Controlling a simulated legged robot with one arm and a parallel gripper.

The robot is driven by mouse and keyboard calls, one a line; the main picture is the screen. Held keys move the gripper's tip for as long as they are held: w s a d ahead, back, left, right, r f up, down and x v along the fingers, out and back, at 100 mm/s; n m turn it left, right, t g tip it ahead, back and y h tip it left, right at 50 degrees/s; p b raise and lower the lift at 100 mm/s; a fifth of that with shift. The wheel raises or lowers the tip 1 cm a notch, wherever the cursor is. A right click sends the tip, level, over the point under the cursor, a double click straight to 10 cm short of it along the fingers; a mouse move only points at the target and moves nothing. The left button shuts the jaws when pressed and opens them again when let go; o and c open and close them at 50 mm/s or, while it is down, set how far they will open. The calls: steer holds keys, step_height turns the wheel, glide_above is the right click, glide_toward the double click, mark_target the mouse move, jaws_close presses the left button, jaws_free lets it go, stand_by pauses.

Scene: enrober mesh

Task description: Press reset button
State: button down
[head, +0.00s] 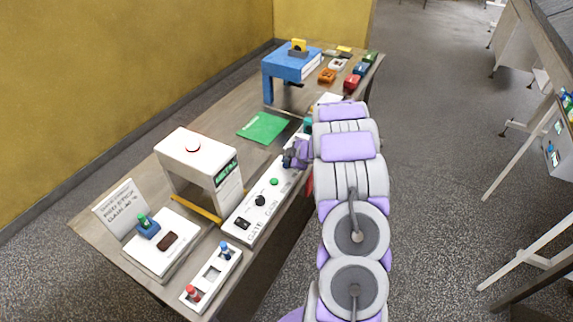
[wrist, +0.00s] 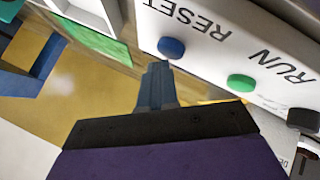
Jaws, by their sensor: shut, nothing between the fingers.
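The blue button (wrist: 171,47) sits by the printed word RESET on the white control panel (wrist: 215,45) in the wrist view. My gripper (wrist: 157,66) is shut and empty. Its tips show just short of the blue button in the picture; I cannot tell if they touch it. In the head view my gripper (head: 288,160) is over the panel (head: 237,236), and the arm and gripper hide the blue button there. A green button (wrist: 241,82) labelled RUN sits beside the blue one, and a black knob (wrist: 303,118) is beyond it.
A green sheet (head: 263,127) and a blue arch (head: 291,64) are farther back. A small white box with red and blue knobs (head: 212,276) is at the front. Open floor lies right of the table.

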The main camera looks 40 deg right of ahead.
steer(key=shift+f, duration=0.5)
stand_by(0.8)
steer(key=shift+r, duration=0.1)
steer(key=shift+r+p, duration=0.8)
steer(key=shift+p, duration=0.2)
steer(key=shift+r, duration=0.1)
step_height(320, 180, up, 5)
steer(key=p, duration=0.5)
steer(key=shift+p, duration=0.3)
stand_by(0.4)
